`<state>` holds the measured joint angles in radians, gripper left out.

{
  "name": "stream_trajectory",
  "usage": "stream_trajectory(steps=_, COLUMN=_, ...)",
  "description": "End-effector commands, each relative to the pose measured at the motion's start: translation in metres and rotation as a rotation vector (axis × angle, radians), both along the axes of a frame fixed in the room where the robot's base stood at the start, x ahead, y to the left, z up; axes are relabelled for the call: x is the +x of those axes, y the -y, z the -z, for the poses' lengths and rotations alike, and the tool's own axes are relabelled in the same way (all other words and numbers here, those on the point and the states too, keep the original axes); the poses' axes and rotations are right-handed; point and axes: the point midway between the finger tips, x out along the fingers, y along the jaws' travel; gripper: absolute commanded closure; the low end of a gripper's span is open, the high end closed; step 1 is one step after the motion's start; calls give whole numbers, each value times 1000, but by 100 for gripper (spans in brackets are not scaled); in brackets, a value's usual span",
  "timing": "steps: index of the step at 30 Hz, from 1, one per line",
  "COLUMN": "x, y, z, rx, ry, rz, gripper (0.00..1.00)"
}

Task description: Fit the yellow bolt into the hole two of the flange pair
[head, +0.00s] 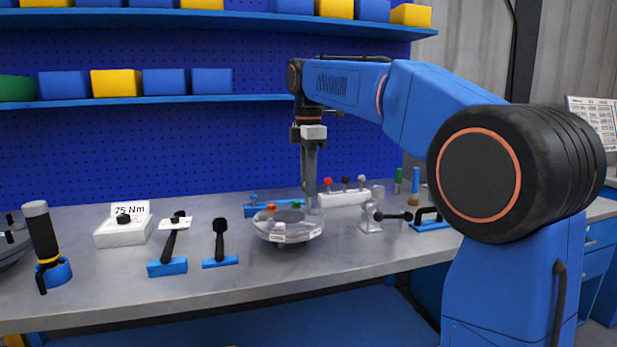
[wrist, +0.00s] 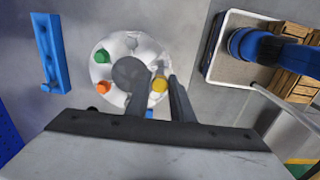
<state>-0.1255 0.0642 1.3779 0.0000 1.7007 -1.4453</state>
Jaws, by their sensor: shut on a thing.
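The flange pair (head: 272,232) is a pale grey round shell on the bench; the wrist view shows it from above as a ring (wrist: 110,47) with a dark centre. A green bolt (wrist: 102,56) and an orange bolt (wrist: 104,87) stand on the ring's left side. My gripper (head: 311,203) points straight down over the shell's right part. In the wrist view my gripper (wrist: 162,86) is shut on the yellow bolt (wrist: 160,84), over the ring's right side. Its lower end and the hole under it are hidden, so I cannot tell whether it is in the hole.
A white rack (head: 345,198) with red, black and grey knobs stands behind the shell. A grey metal fixture (head: 370,218) is close on its right. Black-handled tools on blue bases (head: 167,268) and a white 75 Nm block (head: 123,233) are at the left. The bench front is clear.

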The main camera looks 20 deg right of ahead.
Motion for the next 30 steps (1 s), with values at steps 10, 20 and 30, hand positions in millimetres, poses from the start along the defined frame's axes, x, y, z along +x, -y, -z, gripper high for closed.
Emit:
stream_trajectory(steps=10, x=-1, y=0, z=26, rx=0, ry=0, rz=0, gripper=100)
stream_trajectory(steps=20, x=0, y=0, z=37, rx=0, ry=1, rz=0, gripper=100)
stream_trajectory(steps=30, x=0, y=0, z=38, rx=0, ry=1, rz=0, gripper=100)
